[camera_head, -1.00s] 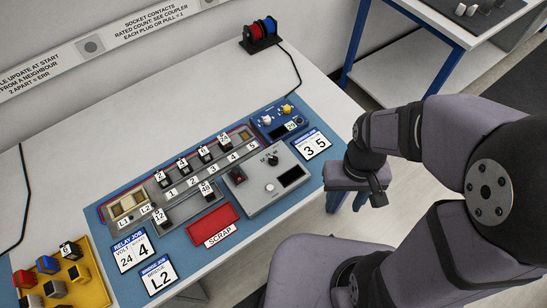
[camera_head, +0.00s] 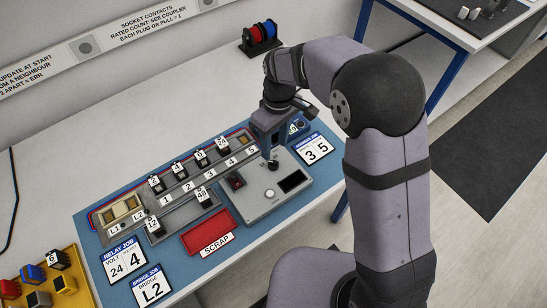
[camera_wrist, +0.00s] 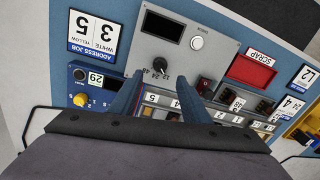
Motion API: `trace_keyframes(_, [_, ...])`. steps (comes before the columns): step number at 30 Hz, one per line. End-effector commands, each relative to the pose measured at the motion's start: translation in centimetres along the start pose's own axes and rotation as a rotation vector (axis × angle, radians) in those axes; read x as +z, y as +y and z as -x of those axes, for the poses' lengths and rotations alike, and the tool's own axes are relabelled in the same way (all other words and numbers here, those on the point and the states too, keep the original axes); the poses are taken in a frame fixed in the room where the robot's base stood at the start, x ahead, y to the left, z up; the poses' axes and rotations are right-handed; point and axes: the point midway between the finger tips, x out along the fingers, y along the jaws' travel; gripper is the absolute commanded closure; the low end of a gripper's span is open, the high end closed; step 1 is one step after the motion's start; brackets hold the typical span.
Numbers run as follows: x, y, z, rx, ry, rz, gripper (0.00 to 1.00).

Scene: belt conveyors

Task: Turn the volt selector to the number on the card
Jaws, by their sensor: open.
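The volt selector is a black knob (camera_head: 272,163) on the grey panel box (camera_head: 262,200). In the wrist view the knob (camera_wrist: 160,65) sits just beyond and between my fingertips, beside the marks 12, 24 and 48. I cannot tell which mark it points at.
The grey box also has a white button (camera_head: 270,194), a dark display (camera_head: 292,181) and a red switch (camera_head: 236,182). A blue unit with a yellow knob (camera_wrist: 80,99) is close to my fingers. Relay slots, a red scrap tray (camera_head: 208,232) and a yellow block rack lie left.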

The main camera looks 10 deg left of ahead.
Motion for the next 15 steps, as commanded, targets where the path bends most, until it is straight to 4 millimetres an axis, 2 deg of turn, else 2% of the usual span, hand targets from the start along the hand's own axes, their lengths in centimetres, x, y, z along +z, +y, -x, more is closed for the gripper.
trace_keyframes(8, [0.0, 0.0, -0.7, 0.000, -0.001, 0.007, 0.57])
trace_keyframes(15, [0.1, 0.0, -3.5, -0.001, -0.003, 0.006, 0.57])
